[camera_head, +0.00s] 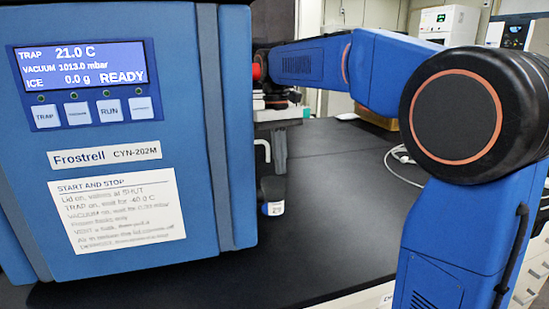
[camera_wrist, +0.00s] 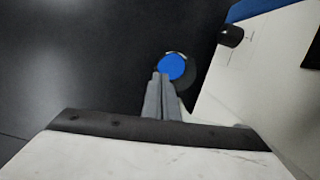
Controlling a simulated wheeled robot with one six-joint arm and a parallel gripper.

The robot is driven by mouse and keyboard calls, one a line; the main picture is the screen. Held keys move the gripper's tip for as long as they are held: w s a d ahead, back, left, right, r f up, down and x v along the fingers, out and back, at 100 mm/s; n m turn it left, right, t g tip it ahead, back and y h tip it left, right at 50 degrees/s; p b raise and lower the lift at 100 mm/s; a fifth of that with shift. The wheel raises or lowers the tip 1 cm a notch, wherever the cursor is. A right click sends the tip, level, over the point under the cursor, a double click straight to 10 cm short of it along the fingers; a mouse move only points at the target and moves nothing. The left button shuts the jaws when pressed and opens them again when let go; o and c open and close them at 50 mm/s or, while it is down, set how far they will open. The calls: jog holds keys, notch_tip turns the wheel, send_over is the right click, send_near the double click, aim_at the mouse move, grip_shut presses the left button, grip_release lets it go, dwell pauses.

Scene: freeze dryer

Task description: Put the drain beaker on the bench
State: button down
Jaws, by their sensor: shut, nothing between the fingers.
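My gripper (camera_wrist: 163,78) is shut and empty, its grey fingers together and pointing down over the dark bench (camera_wrist: 90,75). It also shows in the head view (camera_head: 279,168), beside the right side of the blue freeze dryer (camera_head: 110,240). A round blue disc with a pale, partly hidden rim (camera_wrist: 174,66) is just beyond the fingertips in the wrist view. I cannot tell whether this is the drain beaker or a cap, nor whether the fingers touch it. No beaker shows clearly in the head view.
A black fitting with a white label (camera_head: 272,190) is by the dryer's side, below a white hook (camera_head: 262,148). A black knob (camera_wrist: 231,36) juts from the dryer's pale side. A white cable (camera_head: 396,158) lies at the back right. The bench in front is clear.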

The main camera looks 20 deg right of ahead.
jog(key=shift+s+f, duration=0.2)
jog(key=shift+f, duration=0.6)
jog(key=shift+f, duration=0.15)
jog(key=shift+w, duration=0.1)
jog(key=shift+w+a, duration=0.15)
jog(key=shift+w, duration=0.8)
jog(key=shift+w+a, duration=0.1)
jog(key=shift+w, duration=0.8)
